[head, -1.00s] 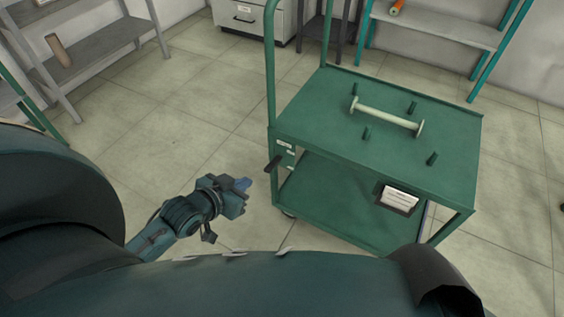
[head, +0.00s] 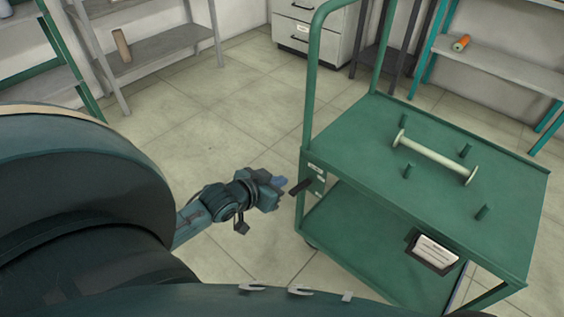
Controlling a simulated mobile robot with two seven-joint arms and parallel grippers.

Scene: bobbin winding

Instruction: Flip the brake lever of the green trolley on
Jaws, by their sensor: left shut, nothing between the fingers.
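The green trolley (head: 352,128) stands on the right side of the head view, with its push handle (head: 311,95) at its left end. The brake lever (head: 301,187) is a dark grip sticking out from the trolley's left corner post, beside a plate with small pale labels (head: 318,180). My left gripper (head: 282,182) is shut and empty, just left of the lever. A small gap seems to lie between them, but I cannot tell for sure whether they touch. My right gripper is not in view.
A pale bobbin (head: 435,158) lies on the trolley's top among several green pegs. A card holder (head: 433,252) hangs on its front side. Grey shelves (head: 160,65), a drawer cabinet (head: 308,35) and a teal-framed rack (head: 500,68) stand behind. The floor left of the trolley is clear.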

